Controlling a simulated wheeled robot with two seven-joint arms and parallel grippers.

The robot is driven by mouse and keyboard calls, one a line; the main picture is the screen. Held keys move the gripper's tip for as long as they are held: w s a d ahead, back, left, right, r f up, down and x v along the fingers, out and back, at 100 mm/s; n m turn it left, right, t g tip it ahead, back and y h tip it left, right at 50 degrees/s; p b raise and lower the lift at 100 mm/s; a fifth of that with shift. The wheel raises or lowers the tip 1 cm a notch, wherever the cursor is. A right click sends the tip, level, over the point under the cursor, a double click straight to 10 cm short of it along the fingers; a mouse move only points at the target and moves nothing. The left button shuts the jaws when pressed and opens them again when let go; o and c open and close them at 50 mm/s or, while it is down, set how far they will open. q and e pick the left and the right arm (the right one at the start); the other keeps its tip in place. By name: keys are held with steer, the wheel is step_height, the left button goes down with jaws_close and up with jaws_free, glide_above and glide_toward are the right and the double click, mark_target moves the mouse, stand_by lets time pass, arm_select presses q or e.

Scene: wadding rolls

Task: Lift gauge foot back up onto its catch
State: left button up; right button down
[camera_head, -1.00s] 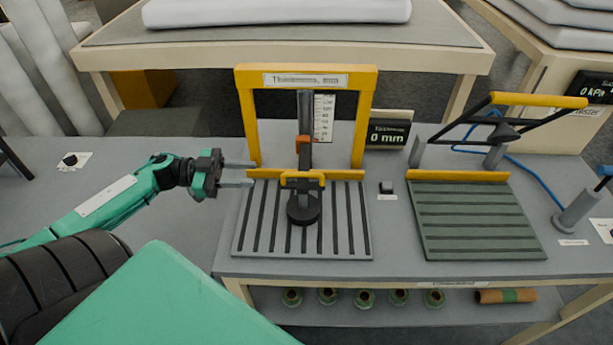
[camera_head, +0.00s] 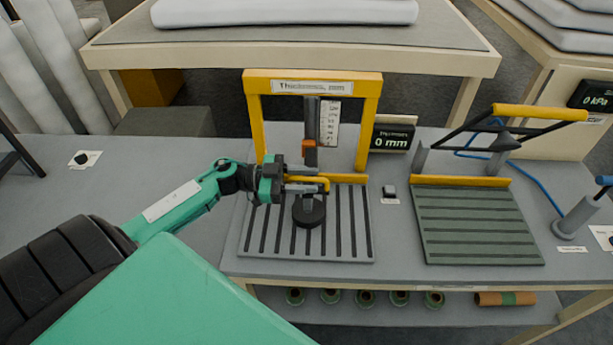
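The thickness gauge has a yellow frame (camera_head: 258,112), a dark upright post (camera_head: 312,120) and a small orange part (camera_head: 309,144) on the post, which may be the catch. Its round black foot (camera_head: 308,213) is down at the slatted grey plate (camera_head: 262,232). A yellow handle (camera_head: 324,184) sits above the foot. My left gripper (camera_head: 306,179) comes in from the left at the handle's height. Its two fingers are apart, one above the other, and overlap the handle's left part. I cannot tell whether they touch it. My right gripper is not in view.
A display (camera_head: 391,138) reading 0 mm stands right of the frame. A green slatted plate (camera_head: 475,225) with a yellow-handled lever (camera_head: 540,113) is further right. The table left of the gauge is mostly clear.

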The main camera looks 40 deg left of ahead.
arm_select(q)
steer(key=shift+d, duration=0.1)
steer(key=shift+c, duration=0.4)
jaws_close()
step_height(320, 180, up, 14)
steer(key=p, duration=1.1)
steer(key=shift+w+f+p, duration=0.15)
steer(key=shift+f+p, duration=0.1)
steer(key=shift+p, duration=0.1)
steer(key=shift+r, duration=0.1)
steer(key=shift+c, duration=0.2)
jaws_free()
steer(key=shift+o, duration=0.6)
